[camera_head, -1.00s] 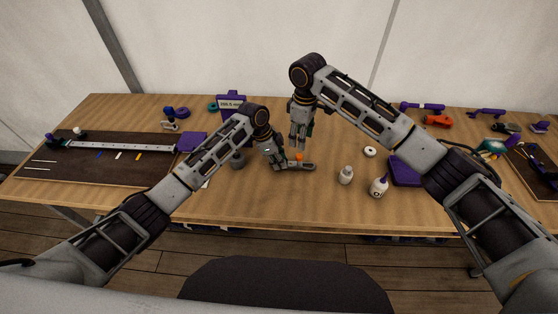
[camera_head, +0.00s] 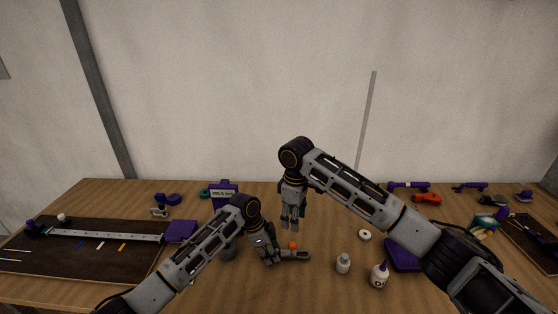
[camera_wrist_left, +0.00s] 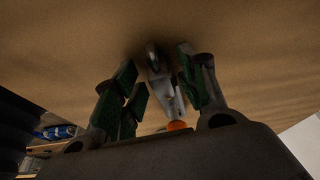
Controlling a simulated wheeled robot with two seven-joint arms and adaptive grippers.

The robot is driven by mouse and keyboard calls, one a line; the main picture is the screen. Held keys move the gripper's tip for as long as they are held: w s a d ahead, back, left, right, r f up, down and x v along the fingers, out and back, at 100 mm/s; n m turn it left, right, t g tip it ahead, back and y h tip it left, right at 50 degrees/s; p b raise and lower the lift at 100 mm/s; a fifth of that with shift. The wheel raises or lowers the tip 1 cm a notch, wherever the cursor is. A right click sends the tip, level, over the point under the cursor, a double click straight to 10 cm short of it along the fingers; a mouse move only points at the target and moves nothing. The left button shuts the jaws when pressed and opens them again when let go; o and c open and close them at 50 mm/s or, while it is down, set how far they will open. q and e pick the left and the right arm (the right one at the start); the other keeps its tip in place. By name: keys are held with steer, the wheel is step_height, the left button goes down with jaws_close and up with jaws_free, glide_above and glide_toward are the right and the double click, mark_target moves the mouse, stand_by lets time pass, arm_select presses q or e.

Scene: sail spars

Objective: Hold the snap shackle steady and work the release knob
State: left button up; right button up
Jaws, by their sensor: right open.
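The grey snap shackle (camera_head: 297,255) lies low over the table, with its round orange release knob (camera_head: 293,245) on its upper side. My left gripper (camera_head: 272,252) is at its left end. The knob (camera_wrist_left: 177,126) shows near the palm. My right gripper (camera_head: 290,222) is open and empty, pointing down above and behind the knob, apart from it.
A purple display (camera_head: 223,195) is behind. A dark board (camera_head: 90,262) with a ruler lies left.

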arm_select(q)
steer(key=shift+w, duration=0.1)
steer(key=shift+r, duration=0.15)
steer(key=shift+r, duration=4.9)
steer(key=shift+f, duration=0.1)
